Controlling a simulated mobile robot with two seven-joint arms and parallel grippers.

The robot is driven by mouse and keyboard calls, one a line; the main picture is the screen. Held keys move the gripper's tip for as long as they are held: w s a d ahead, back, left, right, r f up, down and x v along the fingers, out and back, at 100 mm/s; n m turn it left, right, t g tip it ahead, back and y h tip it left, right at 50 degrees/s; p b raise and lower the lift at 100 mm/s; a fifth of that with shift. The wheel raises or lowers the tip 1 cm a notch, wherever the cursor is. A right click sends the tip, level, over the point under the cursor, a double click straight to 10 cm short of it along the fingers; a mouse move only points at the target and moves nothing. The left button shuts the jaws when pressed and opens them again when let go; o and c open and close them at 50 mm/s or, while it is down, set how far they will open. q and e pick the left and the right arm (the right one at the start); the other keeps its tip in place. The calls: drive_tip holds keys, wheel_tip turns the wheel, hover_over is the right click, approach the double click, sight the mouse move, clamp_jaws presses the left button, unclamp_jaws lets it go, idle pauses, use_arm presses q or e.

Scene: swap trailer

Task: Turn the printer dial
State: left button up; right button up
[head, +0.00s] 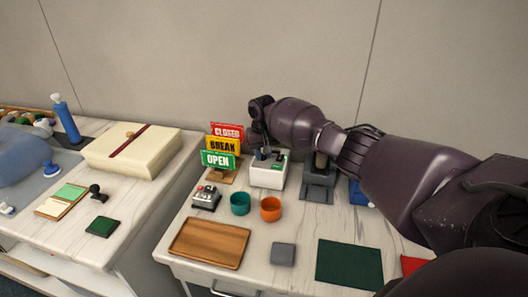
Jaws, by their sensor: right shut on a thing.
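A small white printer (268,174) stands on the right-hand table, with a green patch on its upper face. My right arm reaches in from the right, and my right gripper (263,151) points down at the top of the printer. The gripper is shut on the printer dial there; its fingers and wrist hide most of the dial, so its angle cannot be told. My left gripper is not in view.
A stand of CLOSED, BREAK and OPEN signs (219,158) is close left of the printer. A dark grey device (318,180) stands at its right. Teal (240,203) and orange (271,208) cups are in front, near a wooden tray (209,243).

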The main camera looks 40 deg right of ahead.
drive_tip(key=shift+r+n, duration=0.1)
drive_tip(key=shift+n, duration=1)
drive_tip(key=o, duration=0.9)
drive_tip(key=shift+o, duration=0.2)
